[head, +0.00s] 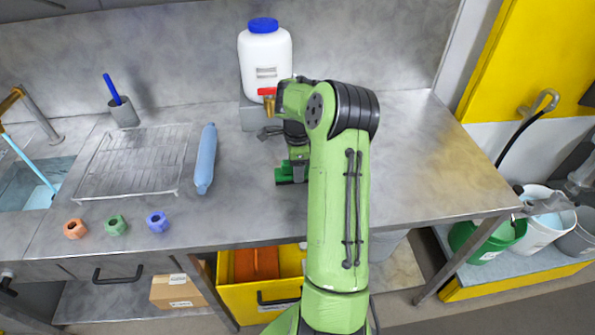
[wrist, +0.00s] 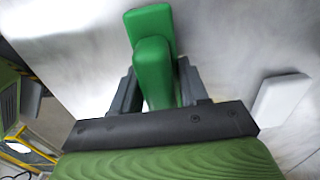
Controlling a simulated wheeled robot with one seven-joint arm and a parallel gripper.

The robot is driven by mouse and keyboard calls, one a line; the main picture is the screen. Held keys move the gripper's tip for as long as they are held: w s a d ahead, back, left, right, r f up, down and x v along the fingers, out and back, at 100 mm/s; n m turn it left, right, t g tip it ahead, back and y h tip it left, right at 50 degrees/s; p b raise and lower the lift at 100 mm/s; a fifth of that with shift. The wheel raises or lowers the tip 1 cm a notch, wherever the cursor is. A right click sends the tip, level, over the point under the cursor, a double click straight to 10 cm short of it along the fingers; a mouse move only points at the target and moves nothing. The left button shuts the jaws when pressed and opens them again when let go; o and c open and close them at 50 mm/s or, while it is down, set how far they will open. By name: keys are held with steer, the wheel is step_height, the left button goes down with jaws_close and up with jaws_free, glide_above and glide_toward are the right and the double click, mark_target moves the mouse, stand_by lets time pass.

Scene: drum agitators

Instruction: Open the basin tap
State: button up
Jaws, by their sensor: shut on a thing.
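The basin tap (head: 40,114) stands at the far left of the head view, a grey curved spout with a brass-coloured part at the picture's edge. It rises behind the basin (head: 17,190), which is cut off by the left edge. My gripper (head: 298,163) is well to the right of the tap, low over the middle of the steel worktop. It is shut on a green block-like thing (head: 284,175). In the wrist view the green thing (wrist: 153,65) sits between the two dark fingers. Whether it touches the worktop I cannot tell.
A white blue-capped canister (head: 266,55) with a red-handled tap (head: 267,92) stands behind. The worktop right of my arm is clear.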

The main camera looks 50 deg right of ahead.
step_height(320, 180, up, 10)
steer(key=shift+r+p, duration=0.1)
steer(key=shift+p, duration=0.95)
